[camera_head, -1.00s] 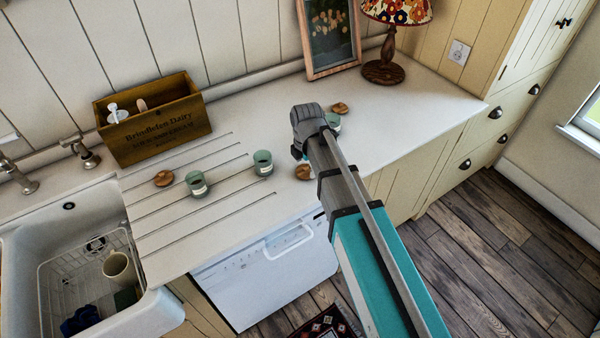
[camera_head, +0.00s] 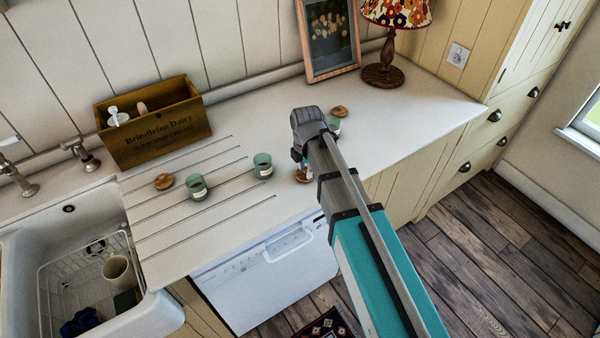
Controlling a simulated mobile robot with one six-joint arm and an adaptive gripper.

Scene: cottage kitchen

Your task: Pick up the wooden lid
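Three round wooden lids lie on the white counter. One lid (camera_head: 163,181) is at the left, one lid (camera_head: 340,111) is at the back right, and one lid (camera_head: 302,177) is at the front edge, partly hidden by my arm. Three green glass jars stand there: a left jar (camera_head: 197,187), a middle jar (camera_head: 263,165) and a right jar (camera_head: 333,124) partly behind my arm. My gripper (camera_head: 303,166) points down just above or at the front lid. Its fingers are mostly hidden, so I cannot tell whether it is open or touches the lid.
A wooden dairy box (camera_head: 152,122) stands at the back left, beside the sink (camera_head: 70,235). A picture frame (camera_head: 329,40) and a lamp (camera_head: 384,72) stand at the back. The counter (camera_head: 420,105) is clear at the right. A white dishwasher (camera_head: 270,275) is below.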

